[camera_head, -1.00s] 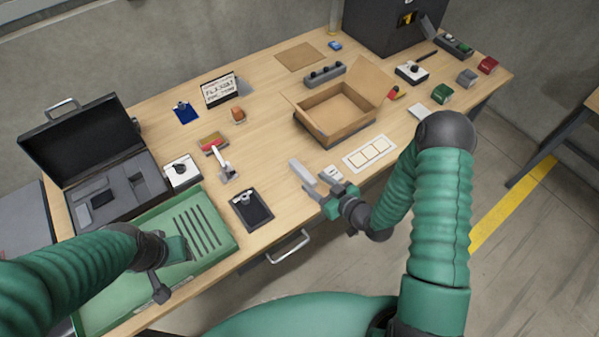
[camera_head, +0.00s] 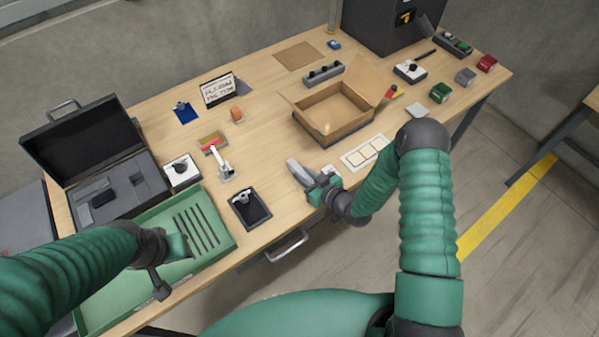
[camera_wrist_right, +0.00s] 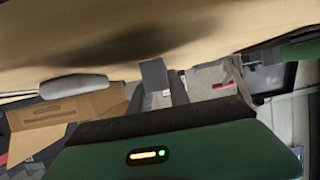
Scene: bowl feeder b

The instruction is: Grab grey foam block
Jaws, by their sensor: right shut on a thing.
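My right gripper (camera_head: 308,178) is low over the front of the bench, in front of the cardboard box. It is shut on a light grey block (camera_head: 297,169), taken to be the grey foam block, which sticks out from the fingers toward the upper left. In the right wrist view a small grey block (camera_wrist_right: 154,75) shows at the fingers, whose far sides are partly hidden. I cannot tell whether the block touches the bench. My left gripper (camera_head: 168,268) hangs over the green tray (camera_head: 100,295); its jaw opening is unclear.
The open cardboard box (camera_head: 338,108) stands behind the right gripper. A white card with squares (camera_head: 366,152) lies to its right, and a black tray (camera_head: 250,209) to its left. An open black case (camera_head: 85,140) stands at the left.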

